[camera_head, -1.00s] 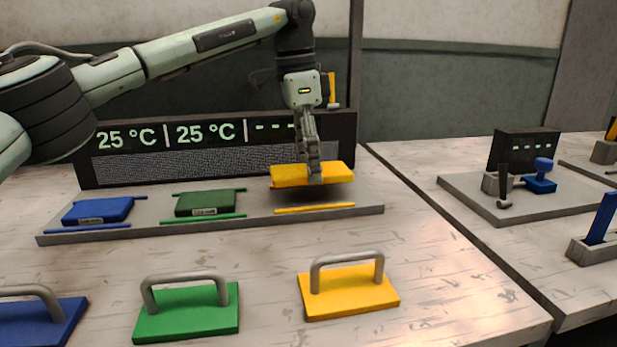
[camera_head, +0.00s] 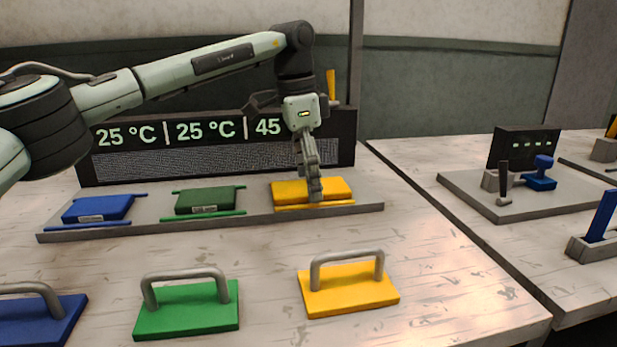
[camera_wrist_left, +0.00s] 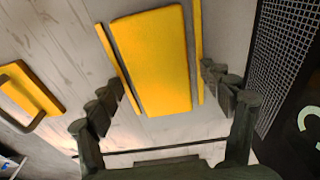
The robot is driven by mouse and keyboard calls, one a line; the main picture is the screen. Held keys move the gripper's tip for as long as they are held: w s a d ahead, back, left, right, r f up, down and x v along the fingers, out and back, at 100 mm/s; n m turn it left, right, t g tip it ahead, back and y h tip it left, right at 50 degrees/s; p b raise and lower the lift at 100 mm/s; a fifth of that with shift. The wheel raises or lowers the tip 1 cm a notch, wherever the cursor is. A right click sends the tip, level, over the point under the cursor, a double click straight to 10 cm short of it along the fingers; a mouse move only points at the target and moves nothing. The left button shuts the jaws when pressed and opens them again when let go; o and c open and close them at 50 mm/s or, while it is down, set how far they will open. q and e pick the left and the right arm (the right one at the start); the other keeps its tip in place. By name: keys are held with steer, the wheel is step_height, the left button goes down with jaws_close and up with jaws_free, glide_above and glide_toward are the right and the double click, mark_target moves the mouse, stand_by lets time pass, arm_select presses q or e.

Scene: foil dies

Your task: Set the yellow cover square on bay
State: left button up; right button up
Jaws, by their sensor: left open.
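The yellow cover (camera_head: 347,288), a flat plate with a grey arched handle, lies on the table in front of the bays. It also shows at the left of the left wrist view (camera_wrist_left: 30,92). A yellow block (camera_head: 290,189) lies in the right bay, between two yellow rails (camera_head: 333,204). In the wrist view the block (camera_wrist_left: 152,58) looks parallel to the rails. My left gripper (camera_head: 314,196) is over this block, pointing down. In the wrist view its fingers (camera_wrist_left: 165,98) are spread wide, with nothing between them gripped. My right gripper is not in view.
Blue (camera_head: 98,208) and green (camera_head: 205,201) blocks lie in the other bays. A green handled cover (camera_head: 188,309) and a blue one (camera_head: 38,320) are on the table. A display panel (camera_head: 225,158) stands behind the bays. A second table (camera_head: 510,240) with fixtures is at right.

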mark_target(302, 187)
arm_select(q)
steer(key=shift+r, duration=0.55)
step_height(302, 187, up, 11)
steer(key=a, duration=0.1)
steer(key=shift+s+a+p, duration=0.15)
steer(key=shift+a+p, duration=0.05)
steer(key=shift+p, duration=0.1)
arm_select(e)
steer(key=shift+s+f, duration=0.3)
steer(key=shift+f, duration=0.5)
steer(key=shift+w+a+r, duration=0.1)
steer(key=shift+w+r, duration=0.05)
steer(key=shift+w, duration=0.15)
